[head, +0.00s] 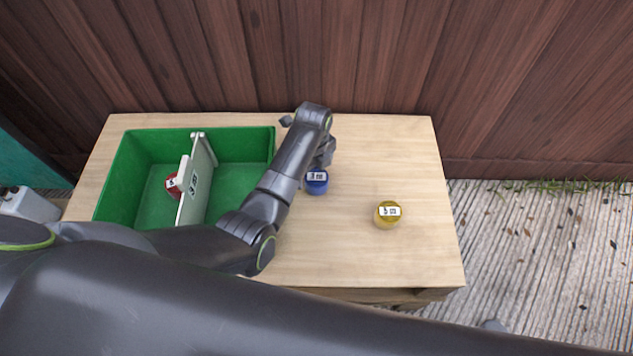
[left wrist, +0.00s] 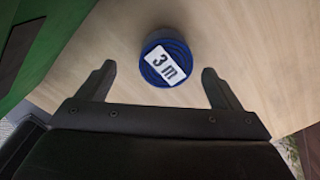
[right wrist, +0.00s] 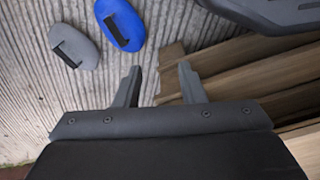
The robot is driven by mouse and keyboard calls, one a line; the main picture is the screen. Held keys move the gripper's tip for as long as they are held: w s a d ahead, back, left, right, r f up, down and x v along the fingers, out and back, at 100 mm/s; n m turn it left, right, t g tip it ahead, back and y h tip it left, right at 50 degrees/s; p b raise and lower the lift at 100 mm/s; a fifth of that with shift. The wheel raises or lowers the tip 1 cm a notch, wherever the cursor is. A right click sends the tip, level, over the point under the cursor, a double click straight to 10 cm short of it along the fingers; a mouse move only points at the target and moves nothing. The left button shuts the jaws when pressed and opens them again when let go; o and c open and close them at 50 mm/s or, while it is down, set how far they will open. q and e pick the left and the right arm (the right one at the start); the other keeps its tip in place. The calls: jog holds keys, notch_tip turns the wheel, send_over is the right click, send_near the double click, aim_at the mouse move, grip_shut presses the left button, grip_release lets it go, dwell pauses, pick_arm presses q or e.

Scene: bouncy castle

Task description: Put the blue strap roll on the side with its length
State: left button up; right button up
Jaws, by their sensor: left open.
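The blue strap roll (head: 316,182) stands on the wooden table right of the green crate (head: 262,148). In the left wrist view its top label reads "3 m" (left wrist: 165,66). My left gripper (left wrist: 158,76) is open above and beside it, with the roll between and just beyond the fingertips; no contact shows. The crate has a pale divider (head: 202,160) with a label too small to read. A red roll (head: 172,186) lies in the left compartment, partly hidden by the divider; the right one looks empty. My right gripper (right wrist: 159,82) is open and empty, away from the table top.
A yellow roll (head: 386,215) stands on the table to the right of the blue one. A wooden wall (head: 380,60) rises behind the table (head: 420,150). Blue (right wrist: 120,22) and grey (right wrist: 75,46) flat objects lie on the ground.

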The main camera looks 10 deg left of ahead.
aim_at(317, 177)
pick_arm(q)
jog(key=shift+d+f, duration=0.1)
jog(key=shift+f, duration=0.4)
jog(key=f, duration=0.1)
jog(key=f+b, duration=0.2)
jog(key=shift+w+d+f, duration=0.25)
jog(key=shift+f, duration=0.05)
jog(key=shift+f+b, duration=0.3)
jog(key=shift+f, duration=0.15)
pick_arm(e)
jog(key=shift+t+y, duration=0.3)
jog(key=shift+t, duration=0.2)
jog(key=r, duration=0.1)
jog(key=w+r, duration=0.1)
jog(key=r, duration=0.1)
jog(key=a+r, duration=0.1)
jog(key=shift+w+r, duration=0.15)
jog(key=shift+r, duration=0.15)
pick_arm(q)
jog(key=shift+c, duration=0.5)
jog(key=c, duration=1.2)
jog(key=shift+o, duration=0.2)
jog(key=shift+r, duration=0.15)
